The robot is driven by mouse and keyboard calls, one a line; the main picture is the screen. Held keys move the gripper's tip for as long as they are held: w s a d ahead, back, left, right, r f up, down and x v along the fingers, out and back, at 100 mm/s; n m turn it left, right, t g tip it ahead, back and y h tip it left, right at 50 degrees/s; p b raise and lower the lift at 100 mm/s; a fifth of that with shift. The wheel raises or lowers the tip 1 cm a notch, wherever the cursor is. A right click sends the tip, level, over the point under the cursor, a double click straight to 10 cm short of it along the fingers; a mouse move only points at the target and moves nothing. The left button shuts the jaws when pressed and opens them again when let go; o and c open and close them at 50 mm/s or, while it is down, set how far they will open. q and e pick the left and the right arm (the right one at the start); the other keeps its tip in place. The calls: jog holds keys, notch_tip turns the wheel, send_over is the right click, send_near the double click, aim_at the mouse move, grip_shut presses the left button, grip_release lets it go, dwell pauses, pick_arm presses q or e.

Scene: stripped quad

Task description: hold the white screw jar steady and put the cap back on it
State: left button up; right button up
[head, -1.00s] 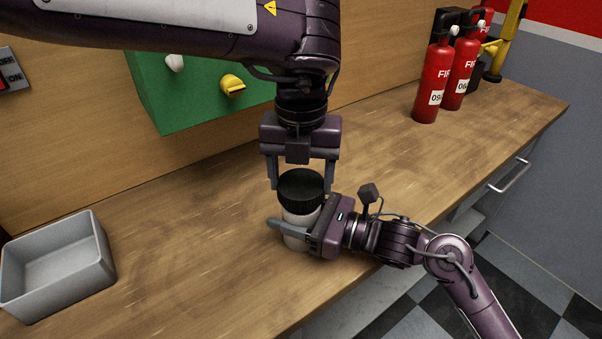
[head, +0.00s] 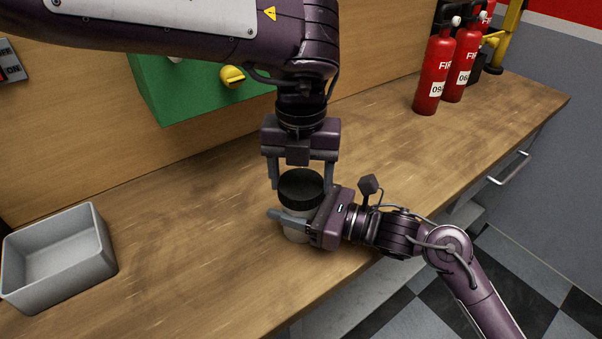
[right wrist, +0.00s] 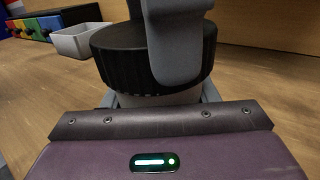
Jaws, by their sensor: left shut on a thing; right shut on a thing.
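The white screw jar (head: 297,236) stands upright on the wooden bench, partly hidden by my right gripper. My right gripper (head: 290,219) is shut around its body from the right. The black cap (head: 301,186) is level over the jar's mouth. It also shows in the right wrist view (right wrist: 115,60), with a strip of the white jar (right wrist: 160,98) right below it. I see no clear gap, but cannot tell whether the threads have caught. My left gripper (head: 302,183) points straight down, its fingers shut on opposite sides of the cap.
A grey open tray (head: 60,255) stands at the left of the bench (head: 190,245). A green box (head: 190,95) with a yellow knob (head: 232,77) is on the back wall. Red fire extinguishers (head: 435,75) stand at the far right. The bench around the jar is clear.

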pick_arm(q)
jog(key=shift+f, duration=0.45)
